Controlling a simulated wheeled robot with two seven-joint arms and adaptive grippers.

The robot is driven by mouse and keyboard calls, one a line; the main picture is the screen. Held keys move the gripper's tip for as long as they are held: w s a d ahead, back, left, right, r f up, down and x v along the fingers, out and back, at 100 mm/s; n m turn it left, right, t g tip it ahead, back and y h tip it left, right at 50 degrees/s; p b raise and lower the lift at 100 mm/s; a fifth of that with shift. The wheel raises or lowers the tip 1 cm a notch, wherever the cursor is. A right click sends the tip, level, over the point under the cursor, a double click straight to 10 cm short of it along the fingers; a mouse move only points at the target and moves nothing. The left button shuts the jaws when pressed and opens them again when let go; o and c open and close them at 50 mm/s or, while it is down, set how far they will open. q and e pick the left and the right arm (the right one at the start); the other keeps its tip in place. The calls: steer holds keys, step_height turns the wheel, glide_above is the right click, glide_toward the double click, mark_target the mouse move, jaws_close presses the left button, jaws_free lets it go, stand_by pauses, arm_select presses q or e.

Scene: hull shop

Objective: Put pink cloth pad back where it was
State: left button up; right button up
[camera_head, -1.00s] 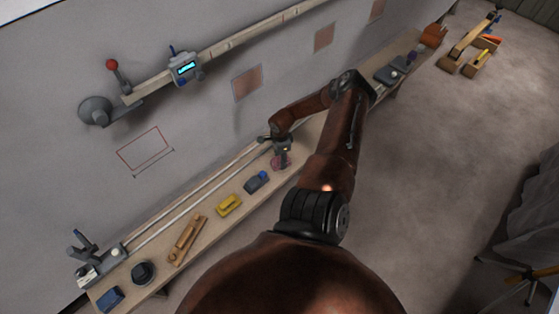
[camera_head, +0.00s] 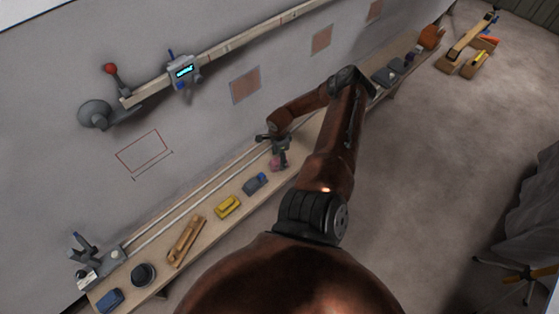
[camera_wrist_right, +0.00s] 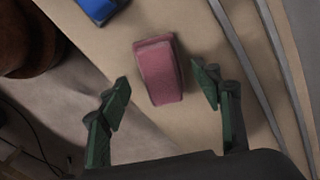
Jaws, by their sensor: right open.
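The pink cloth pad (camera_wrist_right: 158,72) lies on the wooden bench (camera_wrist_right: 205,125), between and slightly beyond the fingertips of my right gripper (camera_wrist_right: 163,95) in the right wrist view. The green-tipped fingers are apart and do not touch it. In the head view the pad (camera_head: 275,164) shows as a small pink patch, partly hidden by my right gripper (camera_head: 279,157) just above it. My left gripper does not show in either view.
A blue-topped grey block (camera_head: 255,183) lies beside the pad, with a yellow block (camera_head: 227,206) and a wooden tool (camera_head: 186,240) farther left. Pale rails (camera_head: 190,204) run along the wall side. Several objects stand at the bench's far end.

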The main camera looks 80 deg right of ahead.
mark_target(279, 161)
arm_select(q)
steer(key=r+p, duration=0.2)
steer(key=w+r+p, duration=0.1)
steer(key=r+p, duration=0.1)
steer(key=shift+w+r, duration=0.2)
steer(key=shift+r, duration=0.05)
arm_select(e)
step_height(279, 161, up, 10)
